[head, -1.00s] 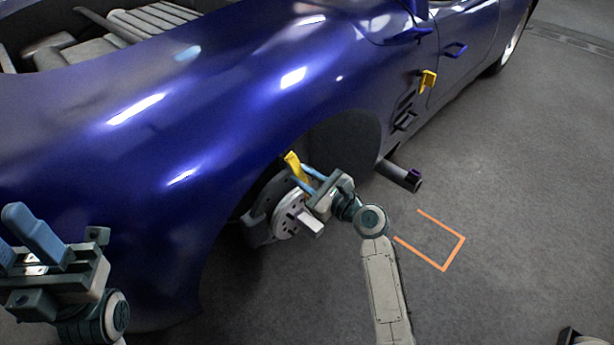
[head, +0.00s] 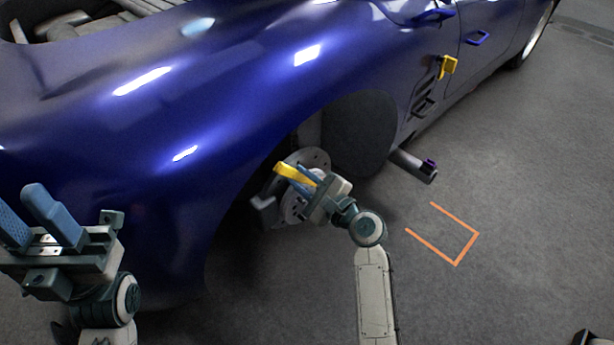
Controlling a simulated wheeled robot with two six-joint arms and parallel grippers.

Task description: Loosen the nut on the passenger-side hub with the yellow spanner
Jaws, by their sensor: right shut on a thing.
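The hub (head: 318,157), a grey disc, sits in the open wheel arch of the blue car. My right gripper (head: 303,182) is in front of it, shut on the yellow spanner (head: 288,171). The spanner slants across the hub face, its upper-left end showing beyond the fingers. The nut is hidden behind the gripper and spanner, so I cannot tell whether the spanner is on it. My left gripper (head: 35,220) is at the lower left, away from the hub, with its fingers apart and empty.
The car's blue body (head: 230,100) fills the upper left, close above the hub. A yellow item (head: 446,67) is on the car's side. An orange outline (head: 462,250) marks clear floor.

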